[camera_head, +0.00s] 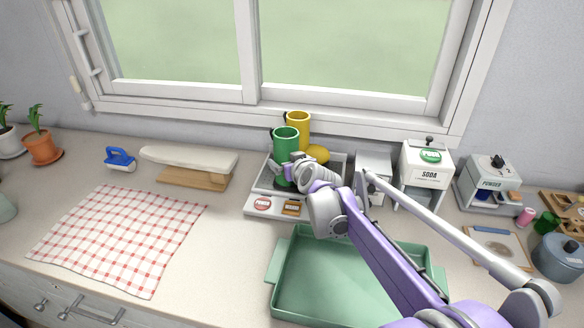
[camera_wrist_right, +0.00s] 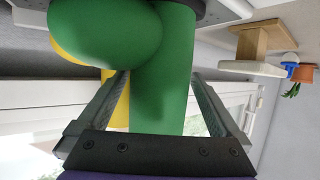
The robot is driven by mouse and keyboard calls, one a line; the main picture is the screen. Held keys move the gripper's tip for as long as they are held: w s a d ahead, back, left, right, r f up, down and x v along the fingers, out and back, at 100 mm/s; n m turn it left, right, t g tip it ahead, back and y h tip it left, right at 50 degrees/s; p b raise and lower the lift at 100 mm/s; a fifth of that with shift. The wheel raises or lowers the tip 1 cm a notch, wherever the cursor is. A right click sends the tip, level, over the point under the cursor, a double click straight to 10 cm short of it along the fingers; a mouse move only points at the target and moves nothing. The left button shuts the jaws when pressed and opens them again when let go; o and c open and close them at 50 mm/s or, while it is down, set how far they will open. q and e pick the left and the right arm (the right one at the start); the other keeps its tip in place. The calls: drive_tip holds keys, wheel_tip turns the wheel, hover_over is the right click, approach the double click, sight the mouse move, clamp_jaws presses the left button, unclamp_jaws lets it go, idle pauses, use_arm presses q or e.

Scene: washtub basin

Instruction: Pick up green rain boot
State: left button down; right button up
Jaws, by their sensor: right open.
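The green rain boot (camera_head: 284,142) stands upright on a grey-white boot stand (camera_head: 260,187) below the window, its lower part mostly hidden by my right gripper in the head view. My right gripper (camera_head: 288,172) is at the front of the boot. In the right wrist view, which is upside down, the green boot (camera_wrist_right: 165,85) fills the middle. My right gripper (camera_wrist_right: 158,90) is open with a finger on either side of the boot's shaft; I cannot tell if they touch it. My left gripper is not in view.
A yellow boot (camera_head: 298,121) stands right behind the green one. A green tray (camera_head: 277,272) lies in front, under my right arm. A checked cloth (camera_head: 120,236) and a small ironing board (camera_head: 188,158) are left.

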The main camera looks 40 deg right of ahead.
drive_tip(key=shift+w+d+f, duration=0.1)
drive_tip(key=shift+w+f, duration=0.05)
drive_tip(key=shift+w, duration=0.2)
drive_tip(key=shift+c, duration=0.3)
drive_tip(key=c, duration=1.4)
